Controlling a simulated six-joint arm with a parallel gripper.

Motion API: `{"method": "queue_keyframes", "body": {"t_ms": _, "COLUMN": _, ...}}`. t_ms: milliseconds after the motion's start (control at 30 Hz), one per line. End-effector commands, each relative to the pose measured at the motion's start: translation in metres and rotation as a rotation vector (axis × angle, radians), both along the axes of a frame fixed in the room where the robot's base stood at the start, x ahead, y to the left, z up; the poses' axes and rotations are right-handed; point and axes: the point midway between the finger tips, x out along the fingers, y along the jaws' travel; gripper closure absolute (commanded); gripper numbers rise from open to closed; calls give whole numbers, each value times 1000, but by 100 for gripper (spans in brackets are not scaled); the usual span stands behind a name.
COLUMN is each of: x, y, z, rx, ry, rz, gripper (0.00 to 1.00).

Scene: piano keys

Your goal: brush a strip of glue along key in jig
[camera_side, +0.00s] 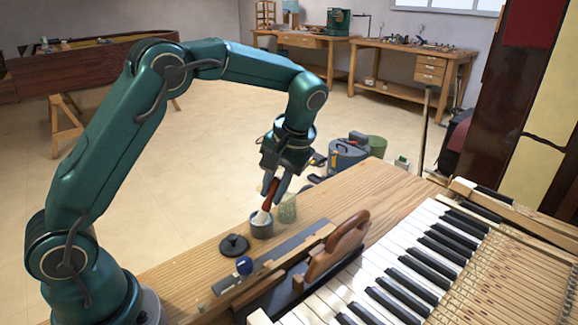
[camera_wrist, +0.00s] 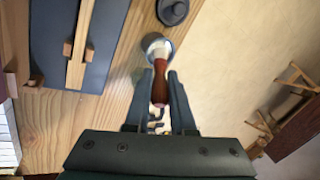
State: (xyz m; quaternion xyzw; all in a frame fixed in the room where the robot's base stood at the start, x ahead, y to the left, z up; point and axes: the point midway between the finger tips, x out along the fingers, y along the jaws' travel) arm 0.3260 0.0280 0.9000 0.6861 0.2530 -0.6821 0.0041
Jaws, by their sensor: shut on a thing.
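My gripper (camera_side: 276,183) is shut on the red-brown handle of a brush (camera_side: 270,191) above the bench. The brush points down, its pale bristle end at the mouth of a small grey glue pot (camera_side: 261,230). In the wrist view the brush handle (camera_wrist: 160,88) lies between my two fingers (camera_wrist: 160,80), and its pale tip overlaps the pot (camera_wrist: 148,41). I cannot tell how deep the bristles sit. The jig (camera_side: 277,282) is a dark plate on the bench. A pale wooden key (camera_wrist: 80,45) lies along it in the wrist view, with small wooden blocks beside it.
A dark round lid (camera_side: 234,246) lies left of the pot, and a greenish clear jar (camera_side: 287,210) stands behind it. Piano keys (camera_side: 430,250) fill the right side.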

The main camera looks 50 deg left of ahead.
Motion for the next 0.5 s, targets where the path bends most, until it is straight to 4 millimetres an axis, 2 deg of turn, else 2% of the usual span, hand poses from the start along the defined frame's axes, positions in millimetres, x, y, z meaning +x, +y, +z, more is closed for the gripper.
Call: {"method": "queue_keyframes", "body": {"t_ms": 500, "x": 1, "y": 0, "z": 5, "rx": -1, "ry": -2, "rz": 1, "gripper": 100}}
